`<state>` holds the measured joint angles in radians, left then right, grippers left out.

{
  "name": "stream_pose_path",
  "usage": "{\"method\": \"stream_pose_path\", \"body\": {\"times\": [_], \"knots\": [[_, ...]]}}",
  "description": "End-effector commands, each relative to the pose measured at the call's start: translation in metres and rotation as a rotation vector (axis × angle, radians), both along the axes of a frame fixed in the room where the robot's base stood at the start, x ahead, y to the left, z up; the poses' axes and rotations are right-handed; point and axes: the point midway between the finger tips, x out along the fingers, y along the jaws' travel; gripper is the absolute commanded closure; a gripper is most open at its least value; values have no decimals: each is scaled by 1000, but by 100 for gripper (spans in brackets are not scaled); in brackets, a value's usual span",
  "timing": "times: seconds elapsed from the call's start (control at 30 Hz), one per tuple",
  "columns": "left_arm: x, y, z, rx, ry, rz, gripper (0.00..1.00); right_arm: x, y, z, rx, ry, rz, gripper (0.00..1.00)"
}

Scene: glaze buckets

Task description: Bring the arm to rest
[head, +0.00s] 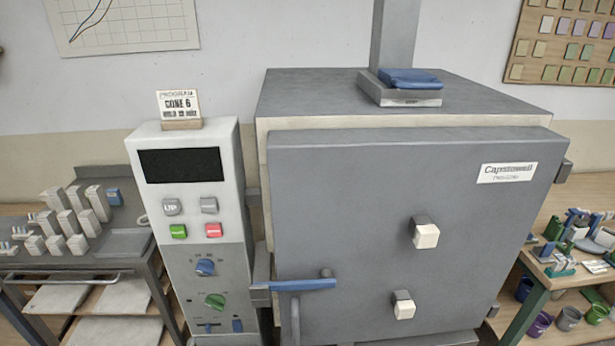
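Neither of my arms nor either gripper shows in the head view. The large grey kiln (365,190) fills the middle, and its front door looks shut. A blue-handled latch (303,285) is at the door's lower left. Two pale square plugs, an upper one (426,235) and a lower one (404,307), sit on the door front.
A control box (190,220) with a dark screen and buttons stands left of the kiln. A cart (112,250) with several pale blocks is at the far left. A bench (592,196) at the right holds small tools, with several buckets (569,318) below.

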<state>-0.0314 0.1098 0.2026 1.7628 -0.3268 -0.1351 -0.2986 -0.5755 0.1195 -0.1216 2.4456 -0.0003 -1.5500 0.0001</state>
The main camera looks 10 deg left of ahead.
Motion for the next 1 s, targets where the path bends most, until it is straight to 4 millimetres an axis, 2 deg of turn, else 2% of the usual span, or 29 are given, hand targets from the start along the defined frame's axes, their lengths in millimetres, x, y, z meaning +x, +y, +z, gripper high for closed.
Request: {"method": "stream_pose_path", "body": {"times": [0.07, 0.17, 0.27, 0.3, 0.37, 0.4, 0.47, 0.5, 0.6, 0.73, 0.83, 1.0], "knots": [[-8, -8, -21, -45, 67, -2, 4, 3, 1, -15, -2, 10, 1, 60], [-31, -27, -71, -149, 219, -1, 4, 8, 2, -40, -1, 17, 2, 60], [-74, -54, -134, -274, 423, 15, 4, 10, 3, -73, -2, 24, 5, 60], [-96, -66, -159, -321, 508, 24, 4, 9, 3, -86, -3, 29, 7, 60], [-132, -83, -192, -385, 634, 43, 4, 6, 3, -106, -3, 34, 9, 60], [-157, -95, -211, -423, 715, 57, 4, 3, 3, -118, -4, 37, 10, 60], [-196, -112, -237, -474, 834, 81, 4, -2, 2, -135, -4, 44, 12, 60], [-222, -122, -251, -505, 908, 97, 4, -6, 2, -145, -5, 47, 14, 60], [-283, -144, -277, -562, 1070, 139, 4, -16, 0, -167, -6, 56, 16, 60], [-338, -162, -293, -604, 1211, 179, 4, -27, -1, -186, -7, 62, 19, 60], [-361, -169, -299, -618, 1267, 197, 4, -32, -2, -193, -7, 64, 20, 60], [-368, -171, -301, -623, 1285, 203, 4, -35, -2, -197, -8, 67, 20, 60]]}}
